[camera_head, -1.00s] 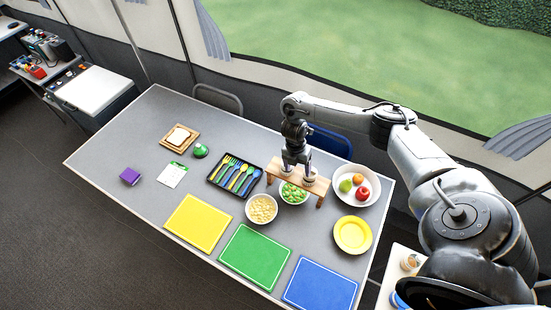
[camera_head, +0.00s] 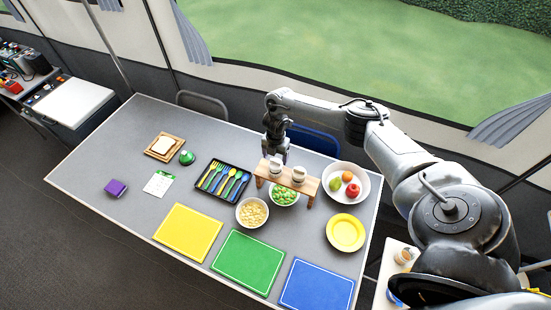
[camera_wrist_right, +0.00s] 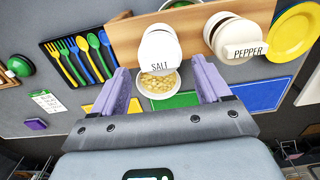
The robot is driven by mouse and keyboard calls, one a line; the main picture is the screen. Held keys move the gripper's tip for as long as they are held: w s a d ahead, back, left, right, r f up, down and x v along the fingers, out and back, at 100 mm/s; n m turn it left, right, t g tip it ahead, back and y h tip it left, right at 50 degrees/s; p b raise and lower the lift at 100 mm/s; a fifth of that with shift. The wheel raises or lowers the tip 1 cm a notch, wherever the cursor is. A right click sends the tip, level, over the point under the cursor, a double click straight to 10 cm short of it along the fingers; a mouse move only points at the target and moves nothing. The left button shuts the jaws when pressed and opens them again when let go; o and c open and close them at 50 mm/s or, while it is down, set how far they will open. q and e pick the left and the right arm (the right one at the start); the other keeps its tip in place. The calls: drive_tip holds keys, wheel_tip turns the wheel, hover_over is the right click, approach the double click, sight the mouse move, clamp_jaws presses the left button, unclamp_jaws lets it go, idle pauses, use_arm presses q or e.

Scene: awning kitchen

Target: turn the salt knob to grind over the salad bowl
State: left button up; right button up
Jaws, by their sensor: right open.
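The salt grinder (camera_head: 275,167) has a white top and stands in a wooden stand. In the right wrist view its white body marked SALT (camera_wrist_right: 160,48) lies ahead of and between the fingers. My right gripper (camera_head: 275,157) is open, just behind the salt grinder in the head view. Its two purple fingers (camera_wrist_right: 163,88) are spread and hold nothing. The salad bowl (camera_head: 284,192), with green leaves, sits below the stand's front edge. My left gripper is out of view.
The pepper grinder (camera_head: 299,174) stands right beside the salt on the wooden stand (camera_head: 312,187). A bowl of yellow pieces (camera_head: 252,212), a fruit bowl (camera_head: 328,191), a yellow plate (camera_head: 346,233) and a cutlery tray (camera_head: 220,180) surround it. Coloured mats lie in front.

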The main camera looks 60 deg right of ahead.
drive_tip(key=shift+f, duration=0.95)
drive_tip(key=c, duration=1)
